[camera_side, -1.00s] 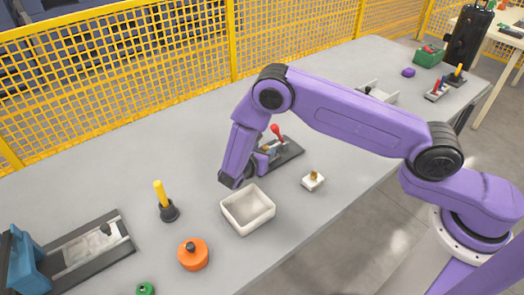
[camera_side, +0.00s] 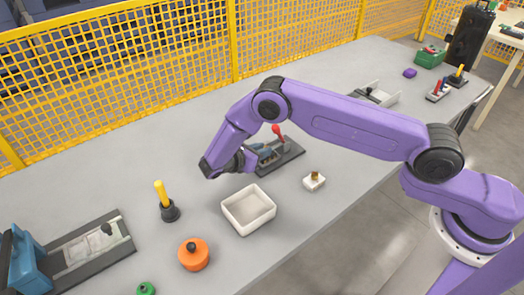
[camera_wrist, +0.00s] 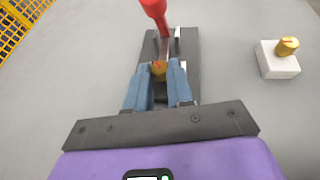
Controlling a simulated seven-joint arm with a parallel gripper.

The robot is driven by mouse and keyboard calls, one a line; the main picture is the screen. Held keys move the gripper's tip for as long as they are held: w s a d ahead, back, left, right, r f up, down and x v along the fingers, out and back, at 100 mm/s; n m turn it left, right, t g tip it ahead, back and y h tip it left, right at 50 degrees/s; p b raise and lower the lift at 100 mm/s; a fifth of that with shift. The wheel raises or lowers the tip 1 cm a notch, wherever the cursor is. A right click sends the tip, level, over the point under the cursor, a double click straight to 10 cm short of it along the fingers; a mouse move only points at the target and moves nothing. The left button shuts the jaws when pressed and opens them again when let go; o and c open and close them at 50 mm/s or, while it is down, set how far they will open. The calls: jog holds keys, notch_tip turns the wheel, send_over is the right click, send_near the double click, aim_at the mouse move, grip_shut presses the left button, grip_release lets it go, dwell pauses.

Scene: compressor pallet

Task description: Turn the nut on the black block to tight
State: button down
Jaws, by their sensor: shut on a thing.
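A brass-coloured nut (camera_wrist: 158,68) sits on a long dark block (camera_wrist: 186,48) that carries a red-handled lever (camera_wrist: 155,10). In the side view the dark block (camera_side: 292,154) and red handle (camera_side: 277,130) are partly behind my arm. My gripper (camera_wrist: 159,73) has blue fingers, one on each side of the nut, shut on it. In the side view my gripper (camera_side: 264,152) reaches in from the left, strongly tilted. The nut's lower part is hidden between the fingertips.
A white block with a brass knob (camera_side: 314,181) stands to the right. An empty white tray (camera_side: 228,220) is in front. A yellow peg in a dark base (camera_side: 161,195) and an orange round part (camera_side: 193,255) stand left. The table between them is clear.

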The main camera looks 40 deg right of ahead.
jog(key=shift+w+m+g, duration=0.2)
jog(key=shift+m+g, duration=0.75)
jog(key=shift+g, duration=0.15)
jog(key=shift+w+m+g, duration=0.2)
jog(key=shift+m+g, duration=0.75)
jog(key=shift+g, duration=0.15)
jog(key=shift+w+m+g, duration=0.1)
jog(key=shift+m+g, duration=0.2)
jog(key=shift+g, duration=0.2)
jog(key=c, duration=1)
grip_release()
jog(key=shift+v, duration=1.15)
jog(key=shift+w+a+r, duration=0.1)
jog(key=shift+a+r, duration=0.2)
jog(key=shift+r, duration=3.35)
